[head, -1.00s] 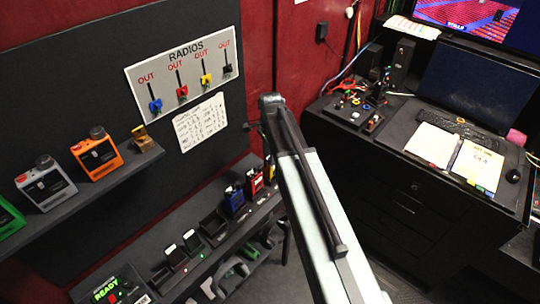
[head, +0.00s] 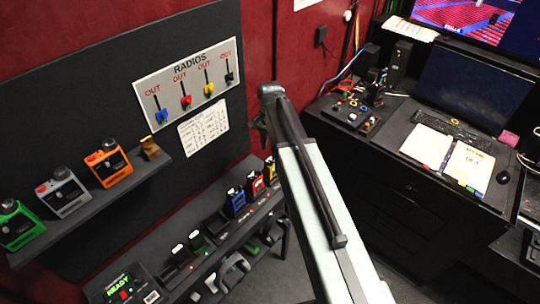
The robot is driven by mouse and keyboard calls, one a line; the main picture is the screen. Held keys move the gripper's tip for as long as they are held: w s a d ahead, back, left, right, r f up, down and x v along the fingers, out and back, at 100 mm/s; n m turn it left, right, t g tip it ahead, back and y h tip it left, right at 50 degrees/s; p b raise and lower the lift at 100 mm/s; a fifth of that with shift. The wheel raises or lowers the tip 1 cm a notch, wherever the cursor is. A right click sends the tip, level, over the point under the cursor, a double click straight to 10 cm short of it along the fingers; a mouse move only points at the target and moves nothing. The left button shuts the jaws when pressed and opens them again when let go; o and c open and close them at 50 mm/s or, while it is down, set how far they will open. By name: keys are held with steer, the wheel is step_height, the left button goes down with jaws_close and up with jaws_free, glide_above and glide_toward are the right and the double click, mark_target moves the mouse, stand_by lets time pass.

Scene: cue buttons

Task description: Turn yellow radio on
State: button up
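A small yellow radio (head: 270,170) stands upright at the far end of the rack, beyond a red radio (head: 256,184) and a blue radio (head: 237,203). It is small in view, and its knob or switch cannot be made out. My arm rises from the bottom centre, passing just right of the yellow radio in the picture. My gripper (head: 260,129) shows only as a dark part behind the arm's upper end, above the radio in the picture. Its fingers are mostly hidden, so I cannot tell whether it is open or holds anything.
A RADIOS panel (head: 190,68) on the wall has coloured switches under OUT labels. A shelf (head: 150,170) at left carries larger green, grey and orange devices. The rack (head: 215,255) has empty slots and a READY display (head: 118,283). A desk (head: 385,140) with monitors stands right.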

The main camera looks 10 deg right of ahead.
mark_target(270, 163)
steer(key=n, duration=0.3)
steer(key=shift+w+a, duration=0.1)
steer(key=shift+w, duration=0.1)
steer(key=shift+a, duration=0.1)
step_height(270, 163, down, 8)
steer(key=b, duration=0.8)
steer(key=shift+r, duration=0.1)
jaws_close()
